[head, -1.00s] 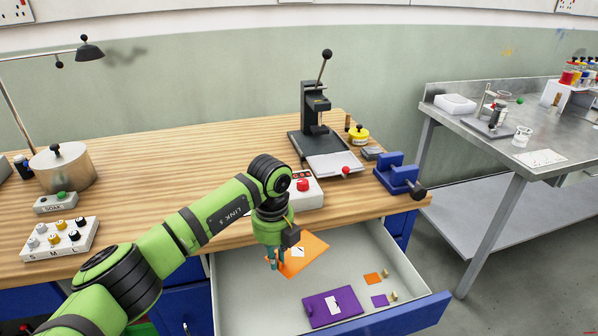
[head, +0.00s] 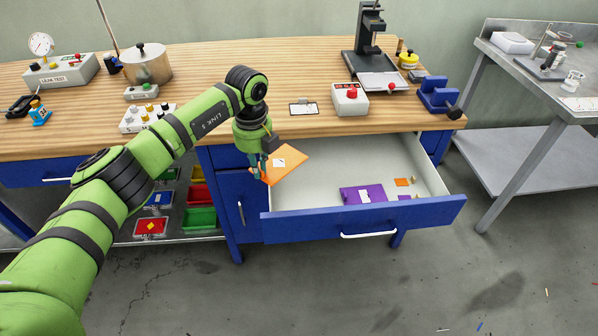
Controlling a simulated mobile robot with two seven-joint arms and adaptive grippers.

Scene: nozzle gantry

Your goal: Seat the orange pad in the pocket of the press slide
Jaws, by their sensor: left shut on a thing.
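The orange pad (head: 289,166) is a flat square with a white label. My left gripper (head: 260,173) is shut on its left edge and holds it tilted at the left end of the open drawer. The black press (head: 368,42) stands at the back right of the wooden bench. Its slide (head: 384,83) is a pale plate with a red knob, sticking out in front of the press. The slide's pocket cannot be made out from here. My right gripper is not in view.
The open drawer (head: 362,225) also holds a purple pad (head: 362,194) and small orange and purple pieces. A box with a red button (head: 350,99) and a blue vise (head: 437,95) flank the slide. A steel table (head: 525,75) stands at right.

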